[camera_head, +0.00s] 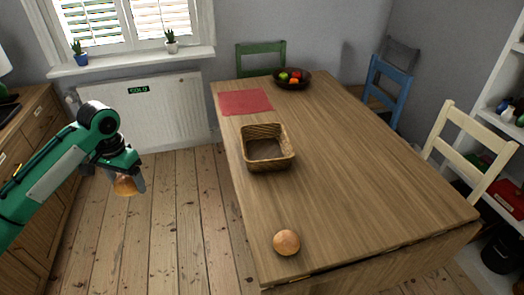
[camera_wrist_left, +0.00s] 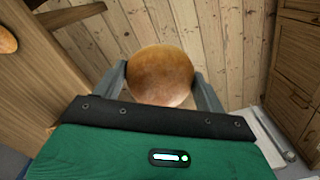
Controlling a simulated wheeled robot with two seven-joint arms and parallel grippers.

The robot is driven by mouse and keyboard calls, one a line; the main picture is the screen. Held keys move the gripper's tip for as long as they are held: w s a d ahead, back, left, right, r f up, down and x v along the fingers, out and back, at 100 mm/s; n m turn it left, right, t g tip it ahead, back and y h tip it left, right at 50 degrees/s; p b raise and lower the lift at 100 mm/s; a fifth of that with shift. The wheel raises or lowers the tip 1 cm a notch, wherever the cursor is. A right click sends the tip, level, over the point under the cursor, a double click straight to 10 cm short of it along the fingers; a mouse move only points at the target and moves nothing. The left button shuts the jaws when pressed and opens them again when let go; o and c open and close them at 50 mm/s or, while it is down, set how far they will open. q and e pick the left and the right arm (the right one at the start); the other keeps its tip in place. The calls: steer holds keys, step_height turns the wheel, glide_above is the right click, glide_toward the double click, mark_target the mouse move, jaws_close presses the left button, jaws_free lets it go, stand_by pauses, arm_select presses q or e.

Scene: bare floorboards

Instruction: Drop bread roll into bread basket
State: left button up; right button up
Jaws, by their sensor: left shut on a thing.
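My left gripper (camera_head: 128,183) is shut on a round brown bread roll (camera_head: 124,186) and holds it in the air above the floorboards, left of the table. The held roll also shows between the two fingers in the left wrist view (camera_wrist_left: 160,75). A woven bread basket (camera_head: 267,160) stands on the wooden table, to the right of my left gripper, and looks empty. A second bread roll (camera_head: 286,242) lies near the table's front edge, and part of a roll shows at the left edge of the left wrist view (camera_wrist_left: 6,41). My right gripper is not in view.
The wooden table (camera_head: 345,160) has a red mat (camera_head: 244,102) and a dark fruit bowl (camera_head: 292,82) at its far end. Chairs stand around it, blue (camera_head: 387,90), green and cream (camera_head: 470,150). Wooden drawers (camera_head: 38,140) stand at left. The tabletop between basket and front roll is clear.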

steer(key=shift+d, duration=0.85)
